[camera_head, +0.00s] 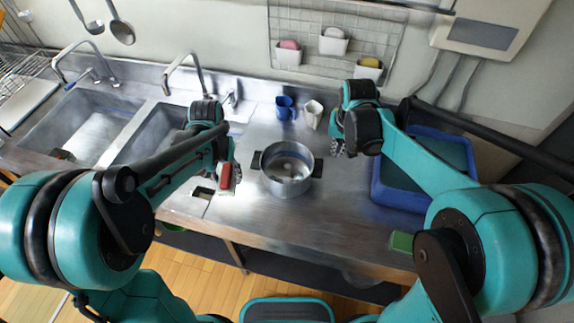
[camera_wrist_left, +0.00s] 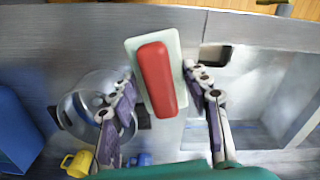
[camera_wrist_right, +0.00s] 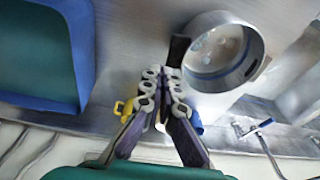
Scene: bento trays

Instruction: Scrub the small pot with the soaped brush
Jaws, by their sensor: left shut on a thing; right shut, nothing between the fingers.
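The small pot (camera_head: 287,180) is a round steel pot with dark side handles, upright on the steel counter. Pale patches show inside it; I cannot tell whether they are foam or glare. It also shows in the right wrist view (camera_wrist_right: 245,70) and, partly behind the fingers, in the left wrist view (camera_wrist_left: 88,110). My left gripper (camera_wrist_left: 160,82) is shut on the brush (camera_wrist_left: 156,80), which has a red handle and a pale base. It holds the brush left of the pot, apart from it. My right gripper (camera_wrist_right: 164,76) is shut and empty, right of the pot.
A blue cup (camera_head: 285,107) and a pale cup (camera_head: 312,115) stand behind the pot. A blue tub (camera_head: 381,195) is at the right. Two sinks (camera_head: 80,120) are at the left. A green block (camera_head: 402,242) lies near the front edge. Counter in front of the pot is clear.

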